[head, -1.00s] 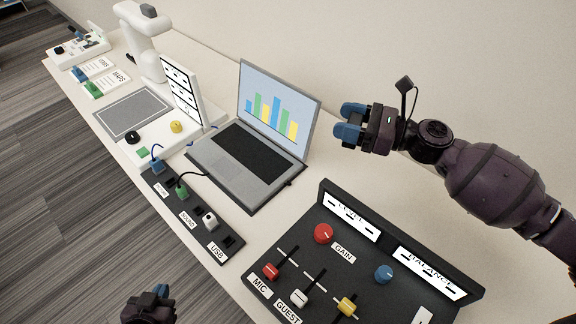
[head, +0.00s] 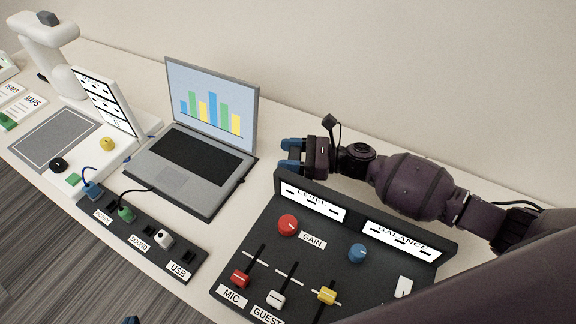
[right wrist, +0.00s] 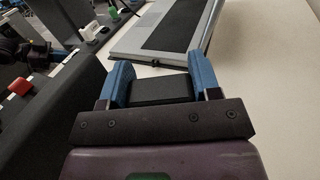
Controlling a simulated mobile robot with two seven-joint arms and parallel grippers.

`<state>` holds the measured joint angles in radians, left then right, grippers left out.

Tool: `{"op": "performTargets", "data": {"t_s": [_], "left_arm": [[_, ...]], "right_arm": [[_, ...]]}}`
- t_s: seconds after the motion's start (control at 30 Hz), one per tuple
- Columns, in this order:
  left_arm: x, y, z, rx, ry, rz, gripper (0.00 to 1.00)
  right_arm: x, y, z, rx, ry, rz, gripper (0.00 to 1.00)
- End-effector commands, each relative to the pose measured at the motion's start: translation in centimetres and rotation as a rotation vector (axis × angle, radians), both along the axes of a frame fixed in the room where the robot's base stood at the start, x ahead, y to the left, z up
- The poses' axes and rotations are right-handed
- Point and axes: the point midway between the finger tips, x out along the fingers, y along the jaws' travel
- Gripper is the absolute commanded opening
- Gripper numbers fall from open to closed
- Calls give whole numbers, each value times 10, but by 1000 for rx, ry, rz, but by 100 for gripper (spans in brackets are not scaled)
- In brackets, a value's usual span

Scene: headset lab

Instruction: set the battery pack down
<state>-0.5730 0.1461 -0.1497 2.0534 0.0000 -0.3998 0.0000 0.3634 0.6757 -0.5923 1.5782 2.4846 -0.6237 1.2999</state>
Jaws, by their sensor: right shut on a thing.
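The battery pack (right wrist: 160,89) is a flat dark block between the blue fingers of my right gripper (right wrist: 160,84) in the right wrist view. In the head view my right gripper (head: 291,157) is low over the table, between the laptop and the back panel of the mixer. The pack cannot be made out there. I cannot tell whether it touches the table. Only a blue fingertip of my left gripper (head: 131,320) shows at the bottom edge of the head view, so its opening is hidden.
The black mixer (head: 262,224) stands just in front of my right gripper. The open laptop (head: 190,172) is to its left, with the cable socket strip (head: 150,240) in front. Bare white table (right wrist: 252,100) lies right of the pack in the wrist view.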

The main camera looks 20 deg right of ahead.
Motion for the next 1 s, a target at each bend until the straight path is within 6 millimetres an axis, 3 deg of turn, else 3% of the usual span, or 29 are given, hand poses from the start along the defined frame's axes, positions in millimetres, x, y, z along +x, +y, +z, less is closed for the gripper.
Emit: {"op": "performTargets", "data": {"t_s": [0.33, 0.83, 0.87, 1.0], "left_arm": [[3, -1, -5, 0, 2, -6, 0], [3, -2, -9, 1, 5, -7, 0], [3, -2, -9, 1, 5, -7, 0], [2, -2, -8, 1, 6, -7, 0]], "right_arm": [[0, 0, -40, 1, 3, 0, 31], [0, 0, -47, 1, 1, 0, 31], [0, 0, -47, 1, 0, 0, 60], [0, 0, -46, 1, -1, 0, 82]]}}
